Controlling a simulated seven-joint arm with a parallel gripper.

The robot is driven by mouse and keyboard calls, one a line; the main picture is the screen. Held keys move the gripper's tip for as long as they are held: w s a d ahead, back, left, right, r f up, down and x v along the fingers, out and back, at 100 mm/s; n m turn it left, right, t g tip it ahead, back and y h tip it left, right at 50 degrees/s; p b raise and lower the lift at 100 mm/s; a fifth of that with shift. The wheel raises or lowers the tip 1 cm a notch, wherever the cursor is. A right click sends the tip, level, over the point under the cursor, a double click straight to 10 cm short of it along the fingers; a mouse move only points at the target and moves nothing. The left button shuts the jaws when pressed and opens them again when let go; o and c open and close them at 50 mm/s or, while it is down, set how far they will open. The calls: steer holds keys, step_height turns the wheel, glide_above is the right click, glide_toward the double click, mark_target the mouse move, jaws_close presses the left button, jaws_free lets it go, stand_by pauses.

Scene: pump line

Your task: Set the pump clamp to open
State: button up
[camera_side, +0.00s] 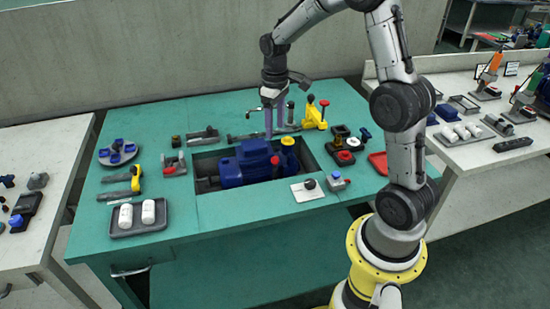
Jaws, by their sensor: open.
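A blue pump (246,165) sits in a rectangular recess in the green bench, with a yellow cap (288,141) at its right end. A yellow clamp (313,118) with a red-tipped upright handle stands behind the recess, to the right of my gripper. I cannot tell for sure that it is the pump clamp, or how its lever is set. My gripper (269,134) points down behind the pump, left of the yellow clamp. It is open and appears to hold nothing. The fingertips are small, and whether they touch anything is unclear.
A grey tray (140,219) with two white bottles stands at the front left of the bench. A round dish (118,152) with blue parts lies behind it. The front-left bench top is partly clear.

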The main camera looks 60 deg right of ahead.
mark_target(275, 157)
step_height(275, 157, down, 12)
steer(key=shift+f, duration=0.1)
stand_by(0.5)
jaws_close()
stand_by(1.2)
